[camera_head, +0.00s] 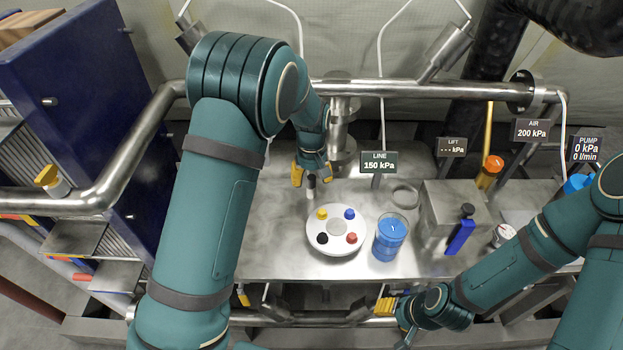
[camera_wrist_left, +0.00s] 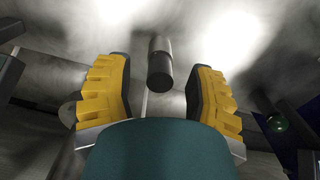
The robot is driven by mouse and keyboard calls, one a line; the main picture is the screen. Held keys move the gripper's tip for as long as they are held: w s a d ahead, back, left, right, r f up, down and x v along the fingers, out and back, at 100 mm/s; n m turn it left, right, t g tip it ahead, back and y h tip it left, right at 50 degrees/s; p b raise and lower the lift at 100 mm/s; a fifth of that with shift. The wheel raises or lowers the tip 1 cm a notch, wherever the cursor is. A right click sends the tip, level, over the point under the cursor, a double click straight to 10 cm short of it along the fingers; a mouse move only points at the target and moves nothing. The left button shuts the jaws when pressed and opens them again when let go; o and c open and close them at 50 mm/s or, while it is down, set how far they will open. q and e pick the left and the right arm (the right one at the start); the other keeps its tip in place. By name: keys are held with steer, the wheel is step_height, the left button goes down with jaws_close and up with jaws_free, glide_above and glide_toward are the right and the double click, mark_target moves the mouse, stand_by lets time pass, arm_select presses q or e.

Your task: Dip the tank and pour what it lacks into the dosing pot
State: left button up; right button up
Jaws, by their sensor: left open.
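My left gripper (camera_head: 311,176) is open above the metal bench, behind the white round disc. In the left wrist view a dark cylindrical handle (camera_wrist_left: 160,66) stands between its yellow fingers, with gaps on both sides. In the head view this slim piece (camera_head: 310,187) shows just below the fingers. A clear beaker of blue liquid (camera_head: 391,237) stands right of the disc. A grey metal box (camera_head: 458,208) is farther right; I cannot tell whether it is the tank. I cannot pick out the dosing pot for certain. My right gripper (camera_head: 388,304) is low at the bench's front edge, its jaws unclear.
The white disc (camera_head: 337,248) carries yellow, blue, black and red knobs. A blue-handled tool (camera_head: 460,236) is at the box's front. A grey ring (camera_head: 405,195) lies behind the beaker. A steel pipe (camera_head: 420,90) spans the back. The bench's left part is clear.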

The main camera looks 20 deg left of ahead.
mark_target(311, 177)
arm_select(q)
jaws_close()
step_height(311, 177, up, 9)
steer(key=p, duration=0.6)
steer(key=shift+f, duration=0.2)
steer(key=shift+r+p, duration=0.5)
steer(key=shift+r, duration=0.05)
steer(key=shift+f, duration=0.1)
jaws_free()
